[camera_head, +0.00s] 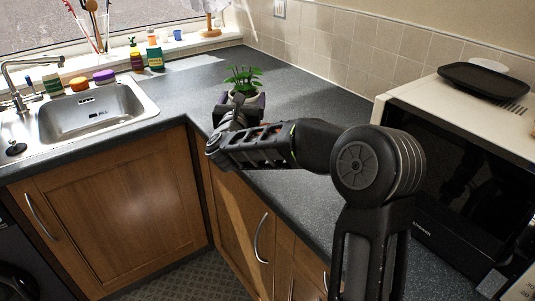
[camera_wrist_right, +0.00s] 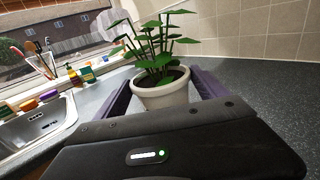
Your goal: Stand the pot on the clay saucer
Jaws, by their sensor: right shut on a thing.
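The pot (camera_wrist_right: 160,95) is cream-white with a broad rim and holds a green leafy plant. In the head view the pot (camera_head: 242,97) is at the corner of the dark worktop, partly hidden by my gripper. My right gripper (camera_head: 243,103) is shut on the pot, with a purple-grey finger on each side of it in the wrist view. The pot looks roughly upright. I cannot tell whether its base touches the worktop. I see no clay saucer in either view; my gripper and arm hide part of the worktop. My left gripper is not in view.
The steel sink (camera_head: 95,110) lies to the left. Bottles, including a green one (camera_head: 155,57), and sponges (camera_head: 104,76) stand behind it by the window. A microwave (camera_head: 455,160) with a black tray (camera_head: 484,80) on top stands to the right. The worktop (camera_head: 310,105) behind my arm is clear.

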